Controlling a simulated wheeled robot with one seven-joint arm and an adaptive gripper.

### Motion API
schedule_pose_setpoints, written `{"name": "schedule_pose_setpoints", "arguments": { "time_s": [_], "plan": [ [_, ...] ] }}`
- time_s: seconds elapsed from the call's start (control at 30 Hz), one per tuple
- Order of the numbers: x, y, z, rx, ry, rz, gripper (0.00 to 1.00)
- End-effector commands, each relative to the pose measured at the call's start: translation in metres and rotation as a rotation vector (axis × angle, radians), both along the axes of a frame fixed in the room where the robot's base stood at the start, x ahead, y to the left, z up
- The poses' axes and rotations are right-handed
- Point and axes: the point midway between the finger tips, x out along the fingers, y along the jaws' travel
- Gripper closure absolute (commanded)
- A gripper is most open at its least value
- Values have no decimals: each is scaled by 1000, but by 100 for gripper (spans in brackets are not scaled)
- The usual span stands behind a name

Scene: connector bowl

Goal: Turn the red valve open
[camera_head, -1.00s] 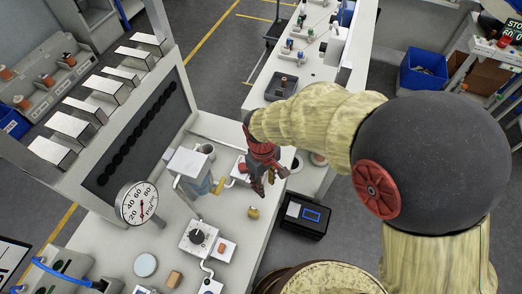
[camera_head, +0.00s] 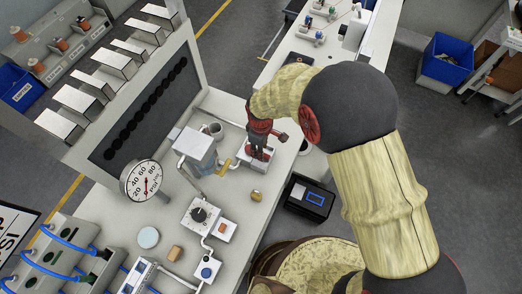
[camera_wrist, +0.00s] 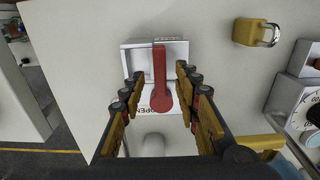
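The red valve handle (camera_wrist: 160,82) is a long lever on a pale metal box (camera_wrist: 180,50), marked "OPEN" beside the handle's round end. In the wrist view the lever points up the picture, with its round end lower. My gripper (camera_wrist: 157,76) is open, with one finger on each side of the lever. Gaps show between the fingers and the lever. In the head view my gripper (camera_head: 261,148) is pointed down over the valve box (camera_head: 251,165) on the white bench, and hides most of the handle.
A brass padlock (camera_wrist: 256,32) lies on the bench beside the valve. A dial box (camera_head: 199,214), a pressure gauge (camera_head: 145,181) and a clear container (camera_head: 197,150) stand to the left. A black box with a blue screen (camera_head: 308,197) is on the right.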

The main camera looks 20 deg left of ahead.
Motion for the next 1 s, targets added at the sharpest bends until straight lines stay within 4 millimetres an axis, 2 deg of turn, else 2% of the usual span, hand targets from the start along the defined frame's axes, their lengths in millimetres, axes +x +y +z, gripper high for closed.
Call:
{"name": "schedule_pose_setpoints", "arguments": {
  "time_s": [0.2, 0.47, 1.0],
  "plan": [
    [0, 0, -17, 0, 0, -1, 68],
    [0, 0, -18, 0, 0, -1, 68],
    [0, 0, -18, 0, 0, -1, 98]
  ]
}}
